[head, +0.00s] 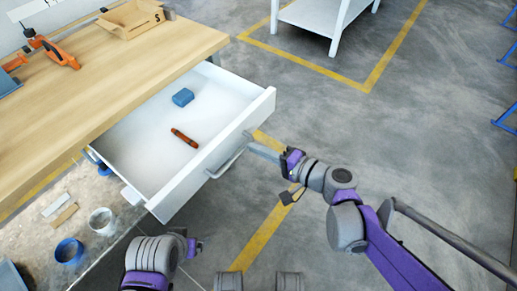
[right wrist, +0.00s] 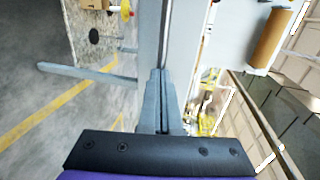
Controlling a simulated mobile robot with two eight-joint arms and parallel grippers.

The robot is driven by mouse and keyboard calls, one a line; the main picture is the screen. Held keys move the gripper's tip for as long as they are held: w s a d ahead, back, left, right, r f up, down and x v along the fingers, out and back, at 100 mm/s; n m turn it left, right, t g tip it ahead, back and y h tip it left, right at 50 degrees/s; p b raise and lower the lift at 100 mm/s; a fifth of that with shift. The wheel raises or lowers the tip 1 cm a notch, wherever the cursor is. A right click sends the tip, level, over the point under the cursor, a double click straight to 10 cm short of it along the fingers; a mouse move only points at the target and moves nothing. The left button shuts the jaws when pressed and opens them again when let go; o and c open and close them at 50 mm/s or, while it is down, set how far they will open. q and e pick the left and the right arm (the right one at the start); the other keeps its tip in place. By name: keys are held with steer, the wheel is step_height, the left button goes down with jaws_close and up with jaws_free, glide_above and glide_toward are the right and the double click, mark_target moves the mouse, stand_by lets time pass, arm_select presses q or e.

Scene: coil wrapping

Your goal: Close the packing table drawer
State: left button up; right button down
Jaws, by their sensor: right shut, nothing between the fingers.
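The white packing table drawer (head: 190,172) stands pulled out from under the wooden table top (head: 110,75) in the head view. Its front panel carries a grey bar handle (head: 225,164). A blue block (head: 183,97) and an orange-red marker-like item (head: 184,138) lie inside. My right gripper (head: 250,146) is at the outer face of the drawer front, to the right of the handle. In the right wrist view its fingers (right wrist: 160,78) are together and empty, pointing at the panel; I cannot tell whether they touch it.
A cardboard box (head: 131,18) and an orange tool (head: 55,50) sit on the table top. Small pots (head: 102,221) stand at lower left. A white table (head: 322,15) stands at the back. The grey floor right of the drawer is clear.

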mark_target(189, 115)
steer(key=shift+a, duration=0.1)
steer(key=r+x, duration=0.1)
steer(key=x, duration=0.8)
steer(key=r+p+x, duration=0.1)
steer(key=r+x, duration=0.1)
steer(key=x, duration=0.7)
steer(key=w+r+p+x, duration=0.1)
steer(key=r+x, duration=0.1)
steer(key=x, duration=0.7)
steer(key=shift+w+a+r, duration=0.1)
steer(key=shift+a+r, duration=0.2)
steer(key=shift+a, duration=0.1)
arm_select(q)
steer(key=shift+w+v, duration=0.2)
steer(key=shift+v, duration=1)
arm_select(e)
steer(key=shift+r, duration=0.1)
arm_select(q)
steer(key=shift+d+r, duration=0.1)
steer(key=shift+d, duration=0.05)
arm_select(e)
steer(key=shift+a, duration=0.1)
